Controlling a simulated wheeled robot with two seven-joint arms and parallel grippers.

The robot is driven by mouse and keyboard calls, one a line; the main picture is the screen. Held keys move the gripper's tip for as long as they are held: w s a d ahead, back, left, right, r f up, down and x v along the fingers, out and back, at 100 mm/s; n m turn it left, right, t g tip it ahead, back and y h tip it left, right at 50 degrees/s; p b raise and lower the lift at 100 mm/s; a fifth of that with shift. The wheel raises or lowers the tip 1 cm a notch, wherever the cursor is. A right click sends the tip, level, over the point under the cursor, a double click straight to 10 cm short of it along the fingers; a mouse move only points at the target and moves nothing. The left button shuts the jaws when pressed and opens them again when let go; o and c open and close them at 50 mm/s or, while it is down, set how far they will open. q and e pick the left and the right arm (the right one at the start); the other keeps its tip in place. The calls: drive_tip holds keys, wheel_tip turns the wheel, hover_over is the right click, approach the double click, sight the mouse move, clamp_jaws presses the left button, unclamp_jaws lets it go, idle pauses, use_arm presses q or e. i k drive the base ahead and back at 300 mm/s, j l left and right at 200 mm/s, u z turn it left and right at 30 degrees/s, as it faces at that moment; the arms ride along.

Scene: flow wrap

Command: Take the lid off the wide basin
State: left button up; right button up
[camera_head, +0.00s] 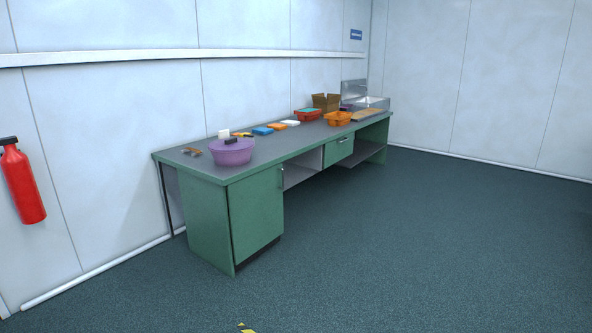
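A wide purple basin (232,157) stands on the near left end of a long green workbench. Its purple lid (226,146) appears to lie on top, with a dark handle (231,141) at the middle. Neither of my grippers shows in the head view. The bench is some distance away across the floor.
The green bench (205,208) runs along the wall. Small blue, orange and white items, an orange basket (338,118), a red container (307,114) and a cardboard box (326,102) stand farther along it. A red fire extinguisher (22,184) hangs at left. The floor (400,240) is clear.

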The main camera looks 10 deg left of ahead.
sight(234, 143)
drive_tip(key=i+j+u, duration=0.3)
drive_tip(key=i, duration=0.9)
drive_tip(key=i+u, duration=0.25)
drive_tip(key=i, duration=0.95)
drive_tip(key=i+u, duration=0.1)
drive_tip(key=i, duration=0.5)
drive_tip(key=i+l, duration=0.1)
drive_tip(key=i, duration=0.55)
drive_tip(key=i+l+u, duration=0.15)
drive_tip(key=i, duration=0.45)
drive_tip(key=i+l+u, duration=0.1)
drive_tip(key=i, duration=0.5)
drive_tip(key=i+l, duration=0.2)
drive_tip(key=i, duration=0.4)
drive_tip(key=j+u, duration=0.05)
